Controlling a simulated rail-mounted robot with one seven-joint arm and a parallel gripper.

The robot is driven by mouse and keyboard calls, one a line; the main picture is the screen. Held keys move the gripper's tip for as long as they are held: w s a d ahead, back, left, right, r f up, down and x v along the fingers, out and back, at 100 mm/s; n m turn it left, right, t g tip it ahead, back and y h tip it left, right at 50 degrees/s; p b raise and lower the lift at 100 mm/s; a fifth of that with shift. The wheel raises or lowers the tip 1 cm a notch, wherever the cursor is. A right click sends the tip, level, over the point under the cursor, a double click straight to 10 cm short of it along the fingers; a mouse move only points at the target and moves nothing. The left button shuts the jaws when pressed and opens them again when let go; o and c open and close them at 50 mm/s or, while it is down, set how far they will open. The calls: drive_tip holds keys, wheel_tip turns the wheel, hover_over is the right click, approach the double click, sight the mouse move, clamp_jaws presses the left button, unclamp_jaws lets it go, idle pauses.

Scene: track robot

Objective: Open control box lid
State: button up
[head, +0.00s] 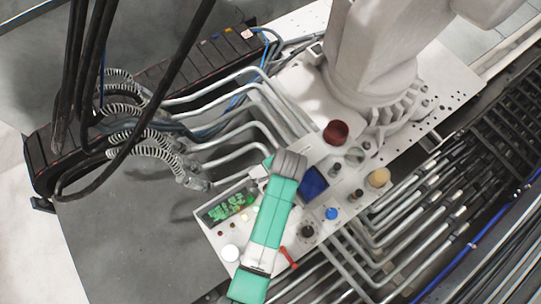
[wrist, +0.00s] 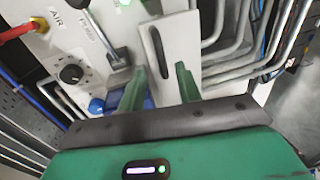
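The control box (head: 262,190) is a light panel with a green display (head: 230,207), knobs and buttons. A blue square part (head: 313,182) lies beside my green-and-white arm. I cannot make out the lid for certain. In the wrist view a light plate with a long dark slot (wrist: 171,48) stands just beyond my fingers; it may be the lid. My gripper (wrist: 160,76) has two green fingers, apart, with a gap between them. They are near the plate's lower part; contact cannot be told. In the head view my arm hides the fingers and part of the panel.
Grey pipes (head: 222,145) run beside the box. A red round part (head: 336,131) stands above it. Dark cables hang at upper left.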

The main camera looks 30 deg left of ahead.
drive_tip(key=f, duration=0.3)
drive_tip(key=a+f, duration=0.1)
drive_tip(key=f, duration=0.1)
drive_tip(key=shift+w+f+b, duration=0.15)
drive_tip(key=shift+w+b, duration=0.1)
drive_tip(key=shift+b, duration=0.1)
clamp_jaws()
